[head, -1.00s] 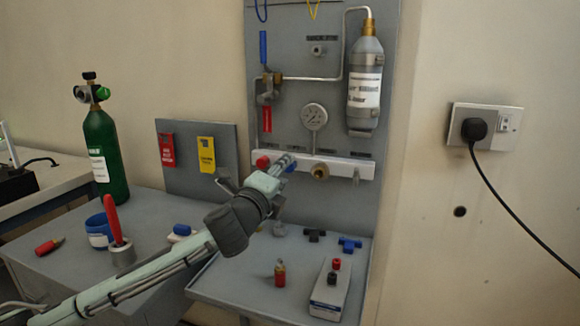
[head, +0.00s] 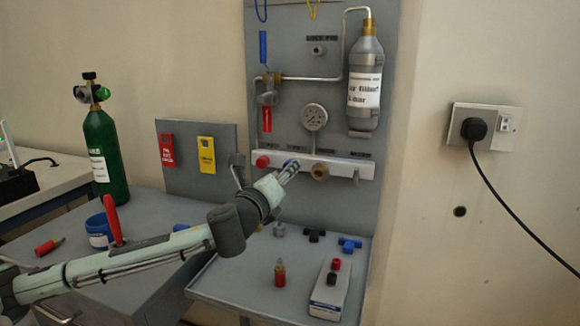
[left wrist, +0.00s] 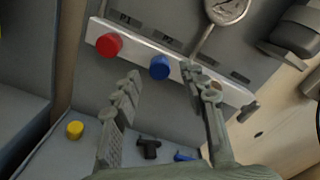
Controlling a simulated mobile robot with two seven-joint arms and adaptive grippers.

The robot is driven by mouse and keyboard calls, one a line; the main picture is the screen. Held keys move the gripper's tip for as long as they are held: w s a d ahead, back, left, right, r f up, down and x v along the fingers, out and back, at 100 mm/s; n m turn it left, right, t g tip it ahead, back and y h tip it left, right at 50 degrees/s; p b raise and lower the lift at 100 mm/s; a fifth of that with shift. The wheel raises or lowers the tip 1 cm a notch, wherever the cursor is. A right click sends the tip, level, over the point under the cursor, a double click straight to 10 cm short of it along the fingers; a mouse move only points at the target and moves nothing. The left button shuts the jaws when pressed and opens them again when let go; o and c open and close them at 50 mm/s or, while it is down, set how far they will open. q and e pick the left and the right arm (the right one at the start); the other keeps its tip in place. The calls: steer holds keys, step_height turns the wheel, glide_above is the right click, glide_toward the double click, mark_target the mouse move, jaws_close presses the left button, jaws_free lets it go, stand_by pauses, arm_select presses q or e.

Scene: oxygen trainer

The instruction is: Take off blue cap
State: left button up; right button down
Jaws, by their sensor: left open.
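The blue cap (left wrist: 160,67) sits on the white manifold bar (left wrist: 140,49) on the grey panel, to the right of a red cap (left wrist: 109,44) in the left wrist view. My left gripper (left wrist: 160,83) is open and empty. Its two fingers stand apart, with the blue cap seen between and beyond their tips; no contact shows. In the head view, my left gripper (head: 288,171) is just in front of the bar and hides most of the blue cap. My right gripper is not in view.
A brass fitting (head: 320,172) is right of the blue cap on the bar. A gauge (head: 314,116) and a grey bottle (head: 365,88) are above. The shelf below holds a black tee (head: 314,235), a blue tee (head: 350,244) and a red vial (head: 280,272).

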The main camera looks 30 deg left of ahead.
arm_select(q)
steer(key=shift+m, duration=0.6)
steer(key=shift+w, duration=0.1)
steer(key=shift+x, duration=1.1)
